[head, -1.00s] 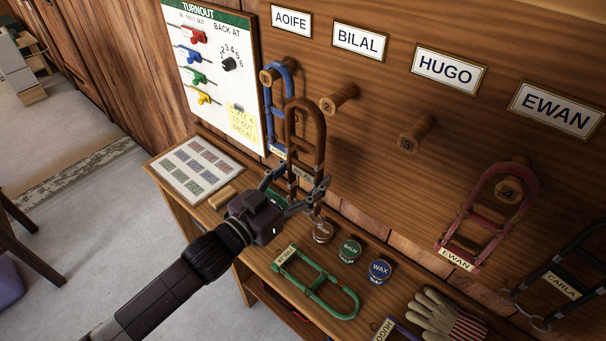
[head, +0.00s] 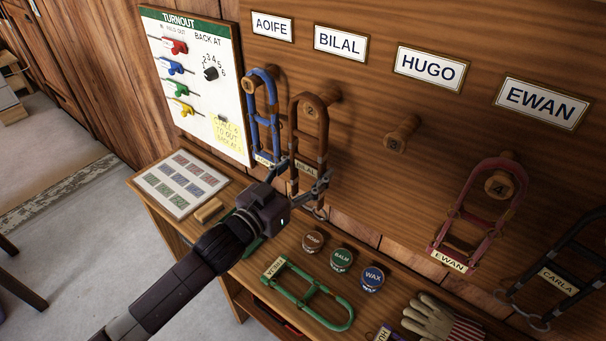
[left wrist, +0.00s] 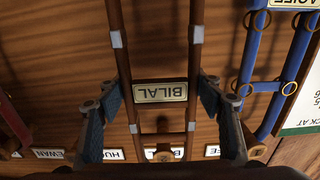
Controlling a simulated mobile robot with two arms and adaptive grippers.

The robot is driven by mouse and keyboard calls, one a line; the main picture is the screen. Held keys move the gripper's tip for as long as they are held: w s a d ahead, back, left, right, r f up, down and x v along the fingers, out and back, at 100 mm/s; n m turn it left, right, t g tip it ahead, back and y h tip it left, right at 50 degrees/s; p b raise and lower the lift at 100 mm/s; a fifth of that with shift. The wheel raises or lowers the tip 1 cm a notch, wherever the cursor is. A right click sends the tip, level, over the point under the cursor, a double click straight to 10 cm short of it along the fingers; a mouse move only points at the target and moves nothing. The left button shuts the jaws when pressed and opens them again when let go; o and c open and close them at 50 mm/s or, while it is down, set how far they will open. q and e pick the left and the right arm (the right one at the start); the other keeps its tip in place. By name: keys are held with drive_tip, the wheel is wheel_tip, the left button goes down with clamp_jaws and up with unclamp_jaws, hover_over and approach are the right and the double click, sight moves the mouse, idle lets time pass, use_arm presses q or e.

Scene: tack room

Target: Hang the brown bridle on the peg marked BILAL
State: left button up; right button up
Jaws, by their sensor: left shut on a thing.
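The brown bridle (head: 323,142) hangs upright in my left gripper (head: 303,173), whose fingers are shut on its lower part. Its plate reads BILAL, and the left wrist view shows the plate (left wrist: 160,92) upside down between the two fingers (left wrist: 158,98). The peg marked 2 (head: 335,92) sits below the BILAL sign (head: 340,42). The bridle's top loop overlaps this peg, and the number 2 shows through the loop. I cannot tell whether the loop is around the peg or just in front of it. My right gripper is not in view.
A blue bridle (head: 274,110) hangs close on the left, below AOIFE. Peg 3 (head: 403,130) below HUGO is bare. A red bridle (head: 449,225) hangs on peg 4. A green bridle (head: 337,318), several tins and gloves (head: 428,318) lie on the bench.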

use_arm(q)
drive_tip(key=b+x, duration=0.2)
drive_tip(key=x, duration=0.2)
drive_tip(key=shift+w+d+f, duration=0.15)
drive_tip(key=shift+w+f, duration=0.05)
drive_tip(key=shift+f, duration=0.1)
drive_tip(key=shift+w, duration=0.1)
idle(0.6)
